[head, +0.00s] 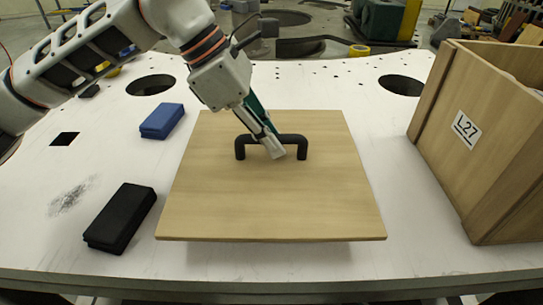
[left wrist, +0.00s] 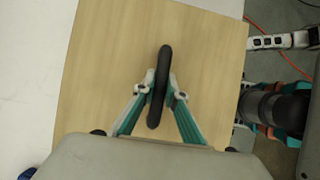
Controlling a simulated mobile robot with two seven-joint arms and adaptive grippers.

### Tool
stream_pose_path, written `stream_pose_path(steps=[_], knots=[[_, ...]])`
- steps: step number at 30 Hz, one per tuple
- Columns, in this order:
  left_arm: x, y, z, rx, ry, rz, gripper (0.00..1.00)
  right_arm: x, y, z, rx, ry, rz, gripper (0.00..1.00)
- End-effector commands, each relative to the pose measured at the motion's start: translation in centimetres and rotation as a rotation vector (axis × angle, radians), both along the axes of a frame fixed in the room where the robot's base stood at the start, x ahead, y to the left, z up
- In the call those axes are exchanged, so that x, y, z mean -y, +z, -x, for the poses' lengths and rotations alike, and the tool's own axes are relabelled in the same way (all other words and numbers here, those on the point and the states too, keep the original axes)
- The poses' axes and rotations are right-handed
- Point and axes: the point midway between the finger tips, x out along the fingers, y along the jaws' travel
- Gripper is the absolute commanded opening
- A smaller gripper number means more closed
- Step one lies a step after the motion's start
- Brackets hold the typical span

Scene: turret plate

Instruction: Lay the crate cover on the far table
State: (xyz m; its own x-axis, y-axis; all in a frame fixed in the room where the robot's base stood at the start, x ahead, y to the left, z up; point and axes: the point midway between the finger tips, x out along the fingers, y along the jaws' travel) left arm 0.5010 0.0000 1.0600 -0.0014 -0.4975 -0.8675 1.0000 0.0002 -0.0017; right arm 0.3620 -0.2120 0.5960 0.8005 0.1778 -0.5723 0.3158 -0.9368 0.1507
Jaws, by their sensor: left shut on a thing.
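The crate cover (head: 270,205) is a flat square wooden board with a black bar handle (head: 296,138) on top. My left gripper (head: 272,150) is shut on the handle. In the left wrist view the cover (left wrist: 208,60) fills the middle, and the two fingers of my left gripper (left wrist: 161,92) close on either side of the handle (left wrist: 164,62). The cover is over the white table (head: 370,130), near its front edge. A shadow below the cover's front edge suggests a small gap; its underside is hidden. My right gripper is not in view.
A wooden crate (head: 445,130) labelled L27 stands right of the cover. A blue block (head: 162,121) and a black block (head: 120,218) lie to its left. The table has round holes, one at back left (head: 150,85) and one at back right (head: 402,85).

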Motion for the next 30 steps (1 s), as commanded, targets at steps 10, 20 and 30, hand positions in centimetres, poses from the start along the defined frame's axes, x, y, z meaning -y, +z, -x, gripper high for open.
stream_pose_path(steps=[10, 20, 30], knots=[[0.0, -3.6, 0.0, -0.002, 0.0, 0.002, 0.0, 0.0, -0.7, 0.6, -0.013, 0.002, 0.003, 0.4], [0.0, -4.0, 0.0, 0.004, 0.0, 0.002, 0.0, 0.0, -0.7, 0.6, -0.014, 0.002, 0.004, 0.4], [0.0, -4.3, 0.0, -0.001, 0.0, 0.0, 0.29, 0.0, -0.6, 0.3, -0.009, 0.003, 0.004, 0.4]])
